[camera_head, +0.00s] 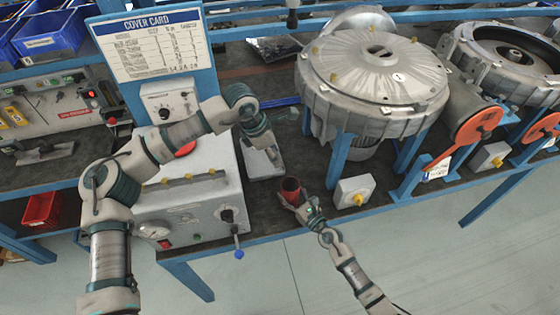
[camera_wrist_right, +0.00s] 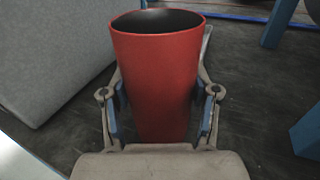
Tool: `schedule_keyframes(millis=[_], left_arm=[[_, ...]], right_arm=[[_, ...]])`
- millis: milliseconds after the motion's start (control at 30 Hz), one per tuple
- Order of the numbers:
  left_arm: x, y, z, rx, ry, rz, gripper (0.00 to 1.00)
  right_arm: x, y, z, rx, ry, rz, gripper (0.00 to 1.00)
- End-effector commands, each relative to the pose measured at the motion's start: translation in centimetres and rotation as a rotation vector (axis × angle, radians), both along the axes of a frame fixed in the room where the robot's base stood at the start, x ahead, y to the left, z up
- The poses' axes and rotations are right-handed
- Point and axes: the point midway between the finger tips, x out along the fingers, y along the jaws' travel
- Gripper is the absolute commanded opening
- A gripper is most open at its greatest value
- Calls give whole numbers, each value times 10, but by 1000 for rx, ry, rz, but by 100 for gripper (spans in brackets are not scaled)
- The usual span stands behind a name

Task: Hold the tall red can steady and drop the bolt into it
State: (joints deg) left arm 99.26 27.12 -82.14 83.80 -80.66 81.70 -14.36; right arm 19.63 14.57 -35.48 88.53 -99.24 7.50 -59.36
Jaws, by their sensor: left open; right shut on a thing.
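The tall red can (camera_head: 291,186) stands upright near the front edge of the bench. It also fills the middle of the right wrist view (camera_wrist_right: 155,85), with its dark open mouth up. My right gripper (camera_head: 293,199) is shut around the can, a finger on each side (camera_wrist_right: 160,112). My left gripper (camera_head: 272,157) is open, pointing down just behind and left of the can, apart from it. I cannot make out the bolt in either view, and the can's inside is too dark to tell what it holds.
A grey control box (camera_head: 190,205) with a blue-knobbed lever stands left of the can. A large round blower housing (camera_head: 375,85) on blue legs stands behind right. A small switch box (camera_head: 354,191) with a yellow knob is right of the can. The bench's front edge is close.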

Motion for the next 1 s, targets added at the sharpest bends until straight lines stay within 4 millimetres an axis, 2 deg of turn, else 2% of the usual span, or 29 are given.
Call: schedule_keyframes(millis=[133, 467, 500, 567, 600, 1000], left_arm=[[-1, 2, 6, -1, 1, 0, 45], [-1, 2, 6, 0, 1, 0, 45], [-1, 2, 6, 0, 1, 0, 45], [-1, 2, 6, 0, 1, 0, 45], [-1, 2, 6, 0, 1, 0, 45], [-1, 2, 6, 0, 1, 0, 45]], right_arm=[[0, 0, 0, 1, -1, 0, 25], [0, 0, 0, 1, -1, 0, 25], [0, 0, 0, 1, -1, 0, 70], [0, 0, 0, 1, -1, 0, 85], [0, 0, 0, 1, -1, 0, 89], [-5, -4, 0, 1, 1, 0, 89]])
